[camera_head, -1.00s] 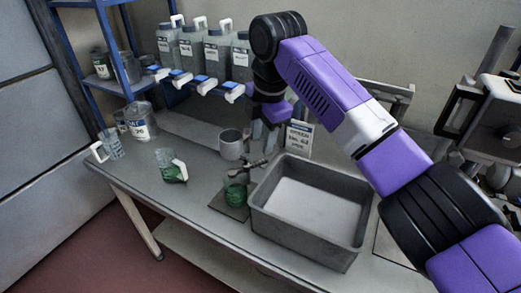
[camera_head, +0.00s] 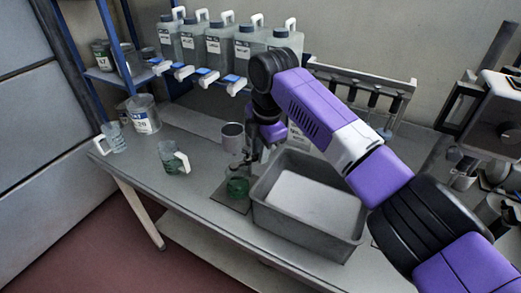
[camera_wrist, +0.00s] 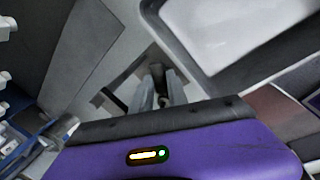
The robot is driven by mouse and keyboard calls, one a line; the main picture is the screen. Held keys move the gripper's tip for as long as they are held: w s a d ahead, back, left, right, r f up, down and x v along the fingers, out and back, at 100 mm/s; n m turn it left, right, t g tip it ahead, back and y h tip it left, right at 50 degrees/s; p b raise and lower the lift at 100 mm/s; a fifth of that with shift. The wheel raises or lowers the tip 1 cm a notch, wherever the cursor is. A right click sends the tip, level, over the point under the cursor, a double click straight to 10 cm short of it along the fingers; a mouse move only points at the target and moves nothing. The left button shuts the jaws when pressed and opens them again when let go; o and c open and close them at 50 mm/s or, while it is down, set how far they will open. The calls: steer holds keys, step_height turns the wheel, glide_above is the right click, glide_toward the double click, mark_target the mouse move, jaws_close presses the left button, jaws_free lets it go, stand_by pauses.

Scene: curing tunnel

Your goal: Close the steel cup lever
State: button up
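My gripper (camera_head: 262,150) is low over the bench, between the grey steel cup (camera_head: 232,138) and the grey basin. In the wrist view, its two fingers (camera_wrist: 163,93) point down with a gap between them; a small dark shape shows in the gap and I cannot tell what it is. A glass jar with green contents (camera_head: 238,184) stands on a dark mat just below and left of the gripper. A metal lever-like fitting above the jar is mostly hidden by the gripper now. I cannot tell whether the fingers touch it.
The grey basin (camera_head: 264,208) is close on the right. A green-and-white labelled beaker (camera_head: 171,160), a clear handled beaker (camera_head: 114,139) and a labelled jar (camera_head: 143,116) stand at left. Several jugs with blue-and-white taps (camera_head: 234,81) line the shelf behind. The front-left bench is clear.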

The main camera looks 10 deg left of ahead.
jaws_close()
steer(key=shift+s+r+p, duration=0.1)
steer(key=shift+p, duration=0.25)
steer(key=shift+s+d+m+h+p, duration=0.1)
steer(key=shift+s+m+h+p, duration=0.35)
steer(key=shift+m+p, duration=1.3)
steer(key=shift+s+a+m+h+p, duration=0.1)
steer(key=shift+s+m+h+p, duration=0.4)
steer(key=shift+m+p, duration=1.3)
steer(key=shift+s+d+m+h+p, duration=0.15)
steer(key=shift+s+m+p, duration=0.8)
steer(key=shift+m, duration=1.4)
steer(key=shift+w, duration=0.15)
steer(key=o, duration=0.6)
jaws_free()
